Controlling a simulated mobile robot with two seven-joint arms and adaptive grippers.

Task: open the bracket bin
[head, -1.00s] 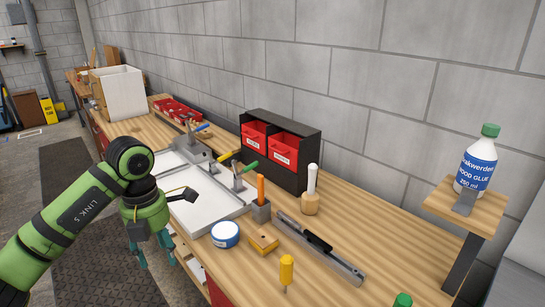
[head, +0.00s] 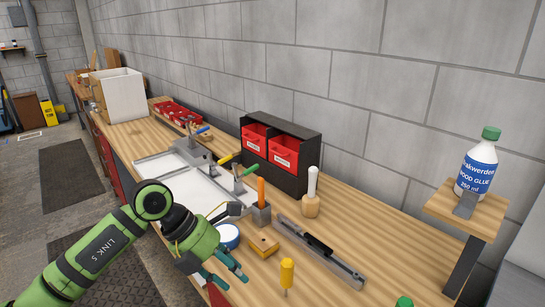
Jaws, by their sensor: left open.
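Two red bins with white labels sit side by side in a black holder (head: 313,148) at the back of the bench against the wall. The left red bin (head: 254,139) and the right red bin (head: 284,154) are both seated in it. Their labels are too small to read, so I cannot tell which is the bracket bin. My left gripper (head: 228,277) is open and empty near the bench's front edge, in front of and below the bins and clear of them. My right gripper is not in view.
A white tray (head: 157,165) with toggle clamps lies left of the bins. A mallet (head: 311,195), a wooden block (head: 264,243), a long metal tool (head: 335,262), a yellow-handled tool (head: 287,272) and a blue-sided tin (head: 229,236) stand nearby. A glue bottle (head: 477,168) stands on a raised shelf at right.

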